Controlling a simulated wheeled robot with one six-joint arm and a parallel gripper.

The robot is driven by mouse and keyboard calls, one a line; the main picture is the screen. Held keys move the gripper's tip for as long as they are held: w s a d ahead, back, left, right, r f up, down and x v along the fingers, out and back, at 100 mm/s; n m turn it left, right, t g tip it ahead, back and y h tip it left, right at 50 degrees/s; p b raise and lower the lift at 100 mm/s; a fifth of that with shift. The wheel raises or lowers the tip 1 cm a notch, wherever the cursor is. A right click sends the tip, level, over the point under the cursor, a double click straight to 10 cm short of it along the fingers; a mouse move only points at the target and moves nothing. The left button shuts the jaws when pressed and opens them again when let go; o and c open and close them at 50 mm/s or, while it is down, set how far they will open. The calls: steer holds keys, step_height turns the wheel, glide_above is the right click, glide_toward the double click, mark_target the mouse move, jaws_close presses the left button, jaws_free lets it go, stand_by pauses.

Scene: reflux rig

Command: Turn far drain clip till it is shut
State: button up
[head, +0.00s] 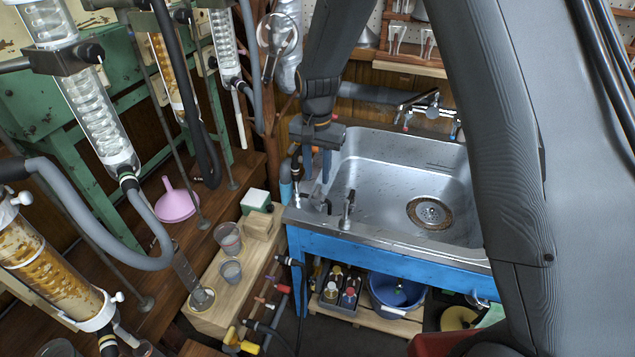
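My gripper (317,166) hangs down over the left end of the steel sink (385,165), its two blue fingers apart with nothing visible between them. Below the fingers, small metal fittings stand at the sink's front left: one (325,205) near the corner and an upright one (348,208) to its right. A dark hose end with a metal fitting (296,170) is just left of the fingers. I cannot tell which fitting is the far drain clip, or how far it is turned. No contact with the fingers is clear.
Glass condensers (100,115) and grey hoses (110,235) fill the left. Beakers (229,237) stand on a wooden block. Coloured valve handles (240,342) lie low in front. A blue bucket (395,290) is under the sink. The sink basin is empty.

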mark_target(318, 189)
steer(key=shift+r, duration=1.6)
steer(key=shift+d, duration=0.1)
steer(key=s+d+r+n, duration=0.2)
steer(key=s+d, duration=0.6)
steer(key=s, duration=0.3)
steer(key=s+d+r+n, duration=0.2)
steer(key=s+d+r, duration=0.1)
steer(key=s+d, duration=0.6)
steer(key=s, duration=0.2)
steer(key=shift+s+r+n+t, duration=0.15)
steer(key=shift+s+n+t, duration=0.15)
steer(key=shift+s, duration=0.1)
steer(key=shift+d, duration=0.1)
